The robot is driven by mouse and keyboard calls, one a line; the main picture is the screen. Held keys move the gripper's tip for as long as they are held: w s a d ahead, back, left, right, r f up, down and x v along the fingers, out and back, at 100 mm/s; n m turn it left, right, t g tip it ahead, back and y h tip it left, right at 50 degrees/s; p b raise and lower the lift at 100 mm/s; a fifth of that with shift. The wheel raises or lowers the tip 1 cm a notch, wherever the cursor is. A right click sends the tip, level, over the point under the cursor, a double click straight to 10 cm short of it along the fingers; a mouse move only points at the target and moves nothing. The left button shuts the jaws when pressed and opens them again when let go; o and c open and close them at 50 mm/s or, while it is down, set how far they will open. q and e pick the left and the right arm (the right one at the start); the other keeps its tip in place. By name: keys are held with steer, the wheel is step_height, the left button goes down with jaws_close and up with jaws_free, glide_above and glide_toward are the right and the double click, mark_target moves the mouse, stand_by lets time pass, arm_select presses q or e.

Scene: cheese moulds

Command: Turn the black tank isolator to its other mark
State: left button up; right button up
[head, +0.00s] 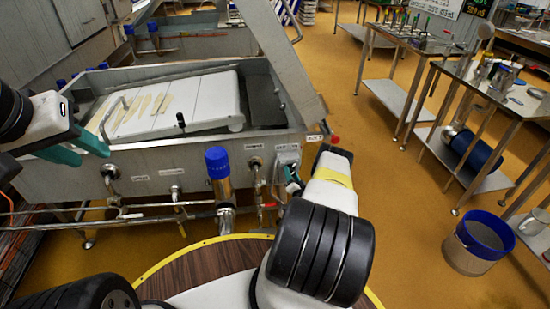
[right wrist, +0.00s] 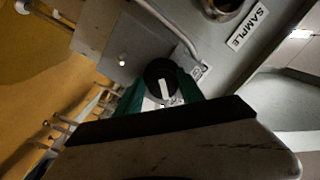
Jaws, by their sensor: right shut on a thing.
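The black tank isolator (right wrist: 158,72) is a round knob with a white bar on its face, on a grey plate (right wrist: 117,45) in the right wrist view. My right gripper (right wrist: 161,92) has its green fingers on either side of the knob and is shut on it. The white bar stands close to upright in that view, slightly tilted. Printed marks near the knob are partly hidden by the fingers. In the head view my right arm mostly covers the isolator at the tank's front. My left gripper (head: 74,150) is open and empty, over the tank's left front edge.
The steel tank (head: 200,150) holds a white tray (head: 218,100) with pale strips. A blue-capped pipe (head: 218,163) stands at its front. A SAMPLE label (right wrist: 247,25) sits by a port. Tables (head: 480,90) and a bucket (head: 477,245) stand right, with open floor between.

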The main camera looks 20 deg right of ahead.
steer(key=shift+w+a+r+n, duration=0.2)
steer(key=shift+a+r+n, duration=0.05)
steer(key=shift+n, duration=0.05)
steer(key=n, duration=0.2)
steer(key=shift+a+n, duration=0.15)
steer(key=shift+n, duration=0.25)
steer(key=n, duration=0.9)
steer(key=shift+a+f+g, duration=0.1)
steer(key=shift+g, duration=0.3)
steer(key=n, duration=0.4)
steer(key=shift+s+f+n+h, duration=0.2)
steer(key=shift+n+h, duration=0.1)
steer(key=shift+n, duration=0.1)
steer(key=o, duration=1.2)
steer(key=shift+w, duration=0.1)
